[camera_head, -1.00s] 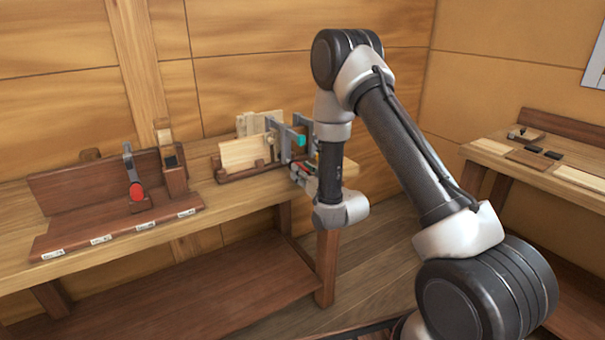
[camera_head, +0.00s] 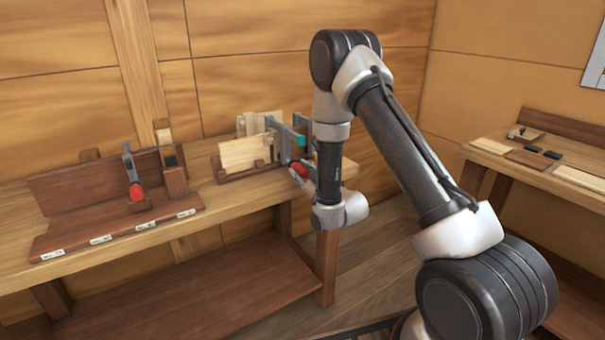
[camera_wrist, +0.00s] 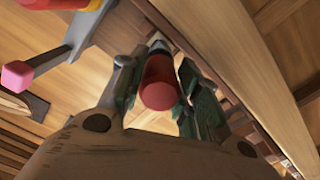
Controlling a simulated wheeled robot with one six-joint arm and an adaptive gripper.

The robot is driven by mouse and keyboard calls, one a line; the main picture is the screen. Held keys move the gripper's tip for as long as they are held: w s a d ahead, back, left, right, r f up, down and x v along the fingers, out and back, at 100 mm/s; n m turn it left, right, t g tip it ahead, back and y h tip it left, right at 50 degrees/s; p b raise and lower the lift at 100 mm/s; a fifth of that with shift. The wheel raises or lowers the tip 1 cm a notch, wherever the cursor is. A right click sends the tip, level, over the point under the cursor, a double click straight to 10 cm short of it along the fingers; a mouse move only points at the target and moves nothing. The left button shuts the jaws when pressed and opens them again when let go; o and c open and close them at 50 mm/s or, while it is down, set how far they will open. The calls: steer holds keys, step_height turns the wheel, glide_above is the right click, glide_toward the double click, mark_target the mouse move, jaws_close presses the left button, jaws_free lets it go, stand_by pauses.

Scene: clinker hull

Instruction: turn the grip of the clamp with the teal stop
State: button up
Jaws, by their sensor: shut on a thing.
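The clamp with the teal stop (camera_head: 300,139) is set on the boards at the right end of the left bench. Its grey bar runs beside the upright boards. My gripper (camera_head: 303,172) is at this clamp, below the teal stop, with red showing at its fingers. In the wrist view my gripper (camera_wrist: 160,88) is shut around a red grip (camera_wrist: 159,92), whose round end faces the camera. The teal stop is not visible in the wrist view. My wrist and forearm hide part of the clamp in the head view.
Another clamp with a red grip (camera_head: 136,193) stands in the labelled rack (camera_head: 120,228) at left. A pink stop (camera_wrist: 16,75) on a grey bar shows left in the wrist view. Pale boards (camera_head: 243,154) stand behind the gripper. A second bench (camera_head: 480,145) is at right.

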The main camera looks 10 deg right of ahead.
mark_target(306, 175)
stand_by(0.4)
steer(key=o, duration=1)
steer(key=shift+o, duration=0.2)
steer(key=v, duration=0.7)
steer(key=shift+s+d, duration=0.1)
steer(key=shift+s, duration=0.05)
